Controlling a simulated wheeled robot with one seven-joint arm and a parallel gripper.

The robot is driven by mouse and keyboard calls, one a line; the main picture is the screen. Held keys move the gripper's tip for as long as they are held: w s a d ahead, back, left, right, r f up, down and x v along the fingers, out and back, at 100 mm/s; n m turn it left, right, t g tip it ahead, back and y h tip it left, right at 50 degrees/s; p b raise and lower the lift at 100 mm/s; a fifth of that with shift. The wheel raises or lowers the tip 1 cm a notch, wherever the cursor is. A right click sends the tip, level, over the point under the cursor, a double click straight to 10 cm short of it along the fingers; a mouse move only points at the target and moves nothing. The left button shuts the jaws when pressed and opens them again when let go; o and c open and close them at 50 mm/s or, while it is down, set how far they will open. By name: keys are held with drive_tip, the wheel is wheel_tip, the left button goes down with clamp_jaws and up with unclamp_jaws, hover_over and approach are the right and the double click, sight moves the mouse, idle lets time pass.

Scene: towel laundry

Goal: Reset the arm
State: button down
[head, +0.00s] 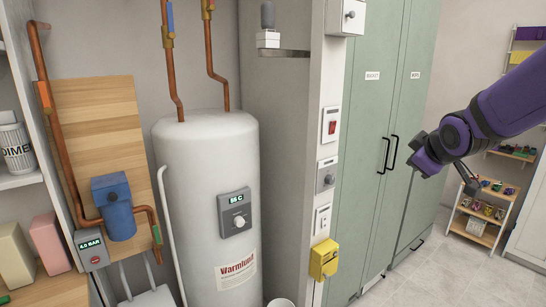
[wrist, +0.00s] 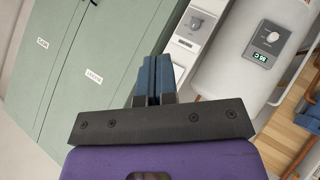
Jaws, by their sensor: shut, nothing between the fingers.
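My purple arm reaches in from the right in the head view, with my gripper (head: 423,163) in front of the green cabinet doors. The fingers are small and hard to make out there. In the wrist view my gripper (wrist: 153,75) shows two blue-grey fingers side by side, shut with nothing between them. It is apart from the cabinet and the wall panel.
A white water heater (head: 205,190) with a dial stands left of centre. A green cabinet (head: 370,130) is behind my gripper. A wall strip with switches and a yellow box (head: 324,259) lies between. Shelves (head: 483,215) stand at the right. Floor (head: 420,280) is clear.

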drive_tip(key=s+a+r+m+g, duration=0.1)
drive_tip(key=s+m, duration=0.3)
drive_tip(key=s, duration=1)
drive_tip(key=s+a+r+m+g, duration=0.2)
drive_tip(key=s+m+g, duration=0.2)
drive_tip(key=s, duration=1)
drive_tip(key=shift+m+y, duration=0.3)
drive_tip(key=shift+m, duration=0.1)
